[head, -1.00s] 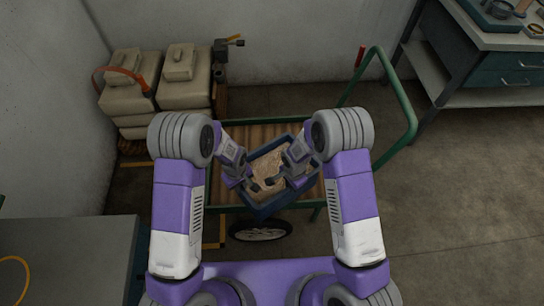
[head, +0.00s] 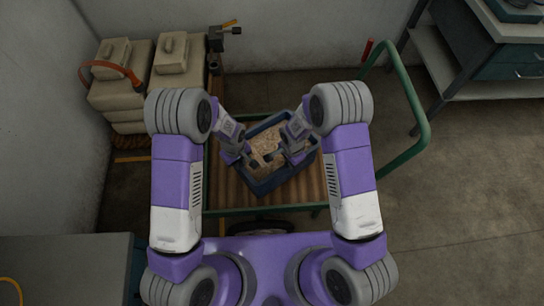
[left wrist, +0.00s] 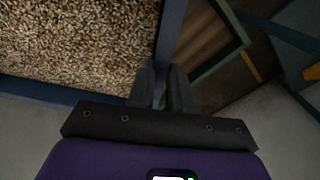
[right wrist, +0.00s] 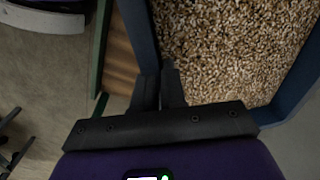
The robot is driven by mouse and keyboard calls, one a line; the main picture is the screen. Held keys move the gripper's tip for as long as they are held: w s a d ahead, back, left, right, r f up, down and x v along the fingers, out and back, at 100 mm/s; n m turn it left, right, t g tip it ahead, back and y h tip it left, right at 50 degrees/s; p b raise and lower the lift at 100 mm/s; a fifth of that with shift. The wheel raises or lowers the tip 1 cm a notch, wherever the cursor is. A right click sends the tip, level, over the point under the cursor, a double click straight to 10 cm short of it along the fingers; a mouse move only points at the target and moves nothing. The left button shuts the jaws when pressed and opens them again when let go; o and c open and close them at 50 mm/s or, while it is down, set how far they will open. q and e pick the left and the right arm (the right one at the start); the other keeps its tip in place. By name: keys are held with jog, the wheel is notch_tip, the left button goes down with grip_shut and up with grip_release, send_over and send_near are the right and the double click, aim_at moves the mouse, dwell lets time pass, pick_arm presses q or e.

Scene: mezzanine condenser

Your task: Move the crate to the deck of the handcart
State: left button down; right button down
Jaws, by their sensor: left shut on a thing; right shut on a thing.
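The blue crate (head: 290,175), filled with tan pellets, is over the slatted wooden deck (head: 225,190) of the green-framed handcart. It sits turned at an angle to the deck. My left gripper (head: 246,158) is shut on one crate wall; in the left wrist view its fingers (left wrist: 161,88) straddle the blue rim (left wrist: 171,40). My right gripper (head: 284,154) is shut on the opposite wall, and the right wrist view shows its fingers (right wrist: 160,88) at that rim (right wrist: 138,35). I cannot tell whether the crate's underside touches the deck.
The cart's green handle (head: 413,105) rises at the right. Beige containers (head: 125,90) with an orange hose stand at the back left. A workbench (head: 490,65) is at the back right, and a grey surface (head: 65,265) at the lower left. Floor at the right is clear.

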aim_at(241, 174)
pick_arm(q)
jog(key=shift+a+r, duration=0.1)
pick_arm(e)
jog(key=shift+w+d+r, duration=0.1)
jog(key=shift+r, duration=0.1)
jog(key=shift+f, duration=0.2)
